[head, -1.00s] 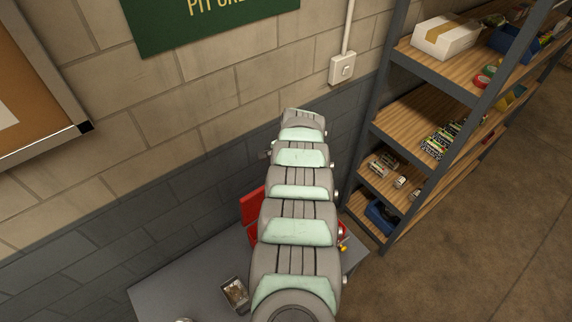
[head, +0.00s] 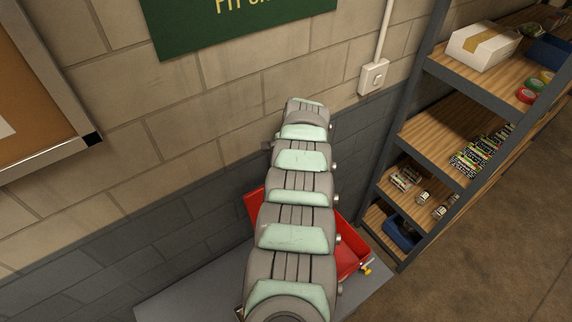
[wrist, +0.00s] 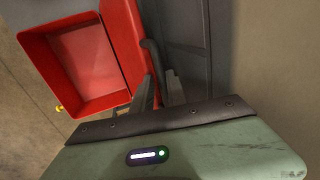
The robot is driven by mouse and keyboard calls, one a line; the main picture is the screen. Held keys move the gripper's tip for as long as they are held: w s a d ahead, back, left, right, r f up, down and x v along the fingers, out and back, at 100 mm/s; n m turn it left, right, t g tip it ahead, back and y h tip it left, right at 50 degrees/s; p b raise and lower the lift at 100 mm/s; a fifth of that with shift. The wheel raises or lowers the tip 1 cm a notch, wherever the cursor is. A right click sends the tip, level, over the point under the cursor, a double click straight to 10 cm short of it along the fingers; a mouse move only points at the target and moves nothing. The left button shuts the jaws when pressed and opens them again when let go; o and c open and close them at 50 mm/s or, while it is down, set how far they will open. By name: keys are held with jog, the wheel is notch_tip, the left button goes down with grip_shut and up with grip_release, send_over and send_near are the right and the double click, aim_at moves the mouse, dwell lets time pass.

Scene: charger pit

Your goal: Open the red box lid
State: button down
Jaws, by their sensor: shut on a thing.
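The red box (head: 352,262) stands on the grey table with its open inside partly visible right of my arm. Its red lid (head: 254,203) stands raised at the back, left of my arm; the arm hides much of both. In the wrist view the red box (wrist: 88,102) shows its open inside at the left, with the red lid (wrist: 122,32) beside it. The gripper is hidden in the head view.
A yellow latch (head: 367,268) sticks out at the box's front right. The grey table (head: 185,293) has bare room at the left. A metal shelf (head: 460,120) with batteries and boxes stands close at the right. A block wall (head: 215,120) rises behind.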

jog(key=shift+s+f, duration=0.15)
jog(key=shift+f, duration=0.1)
jog(key=c, duration=1.5)
grip_release()
jog(key=p+v, duration=0.2)
jog(key=v, duration=0.9)
jog(key=shift+r+p, duration=0.25)
jog(key=shift+p, duration=0.05)
